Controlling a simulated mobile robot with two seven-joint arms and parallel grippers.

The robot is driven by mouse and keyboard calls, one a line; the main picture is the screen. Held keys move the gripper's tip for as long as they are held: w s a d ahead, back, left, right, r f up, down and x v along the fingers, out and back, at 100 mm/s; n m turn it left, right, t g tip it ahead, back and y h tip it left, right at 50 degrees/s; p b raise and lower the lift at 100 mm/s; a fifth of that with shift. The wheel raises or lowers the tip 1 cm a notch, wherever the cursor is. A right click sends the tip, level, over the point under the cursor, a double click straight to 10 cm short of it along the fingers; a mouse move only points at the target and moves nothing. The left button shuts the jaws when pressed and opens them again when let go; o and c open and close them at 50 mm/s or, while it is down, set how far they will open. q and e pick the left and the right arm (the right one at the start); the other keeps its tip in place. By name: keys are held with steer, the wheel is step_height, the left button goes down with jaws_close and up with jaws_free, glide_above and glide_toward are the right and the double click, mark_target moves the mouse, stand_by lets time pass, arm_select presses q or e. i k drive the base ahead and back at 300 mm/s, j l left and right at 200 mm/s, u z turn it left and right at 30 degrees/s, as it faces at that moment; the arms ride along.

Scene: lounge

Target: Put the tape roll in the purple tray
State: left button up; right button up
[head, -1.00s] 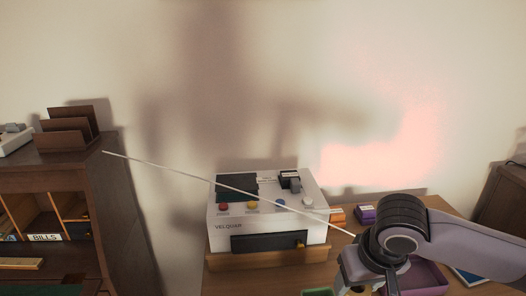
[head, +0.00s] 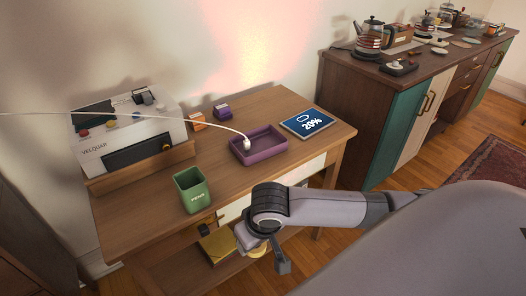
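The purple tray (head: 272,152) lies on the wooden desk, right of its middle. The white end of a cable (head: 246,141) reaches into its left side. My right gripper (head: 262,252) hangs in front of the desk, lower than and nearer than the tray. A small yellowish round thing (head: 258,250) shows at its fingers; I cannot tell if it is the tape roll or whether the fingers hold it. No tape roll is clearly visible elsewhere. My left gripper is out of view.
On the desk (head: 150,205) are a white VELQUAR machine (head: 97,149), a green cup (head: 192,190), small orange (head: 196,120) and purple (head: 222,112) boxes, and a tablet reading 20% (head: 307,123). A sideboard (head: 352,110) stands behind right. A yellow item (head: 218,244) lies below the desktop.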

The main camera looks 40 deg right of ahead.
mark_target(267, 144)
steer(key=l+u, duration=0.15)
steer(key=l, duration=0.3)
steer(key=l+u, duration=0.15)
steer(key=l, duration=0.35)
steer(key=k+l+u, duration=0.15)
steer(key=l, duration=0.3)
steer(key=l+u, duration=0.15)
steer(key=l, duration=0.3)
steer(key=k+l+u, duration=0.15)
steer(key=l, duration=0.25)
steer(key=k+l+u, duration=0.15)
steer(key=l, duration=0.3)
steer(key=k+l+u, duration=0.15)
steer(key=l, duration=0.25)
